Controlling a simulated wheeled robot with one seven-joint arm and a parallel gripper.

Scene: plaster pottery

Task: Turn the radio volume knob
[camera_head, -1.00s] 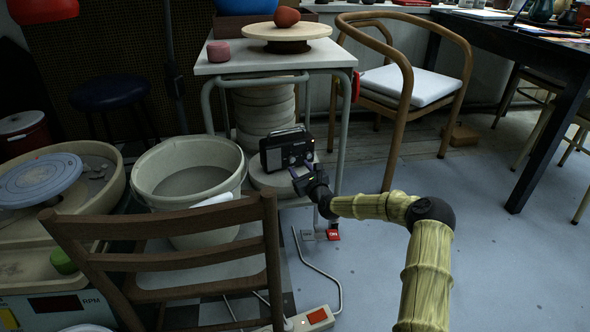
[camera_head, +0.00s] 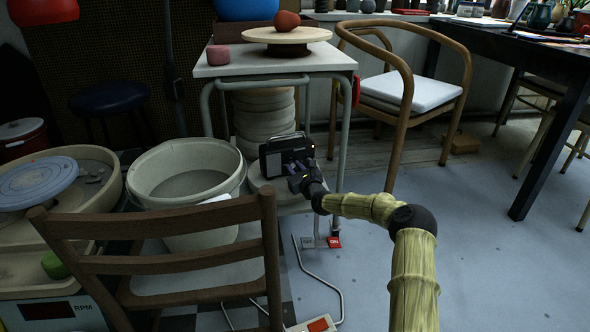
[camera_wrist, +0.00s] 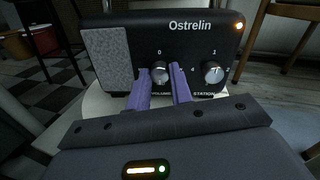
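The radio (camera_head: 287,152) is black with a grey speaker panel and stands on a round plaster slab under the small table. In the wrist view the radio's front (camera_wrist: 150,40) is close and faces me. Its volume knob (camera_wrist: 160,75), silver and black, is above the VOLUME label. A second knob (camera_wrist: 212,72), for station, is to its right. My gripper (camera_wrist: 160,70) has two purple fingers, apart, one on each side of the volume knob. I cannot tell whether they touch it. In the head view my gripper (camera_head: 299,175) is right at the radio's front and hides its knobs.
The white-topped table (camera_head: 275,62) stands over the radio, its front leg (camera_head: 346,130) just right of it. A large bucket (camera_head: 187,172) is to the left. A wooden chair (camera_head: 180,265) is in front. The floor at right is clear.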

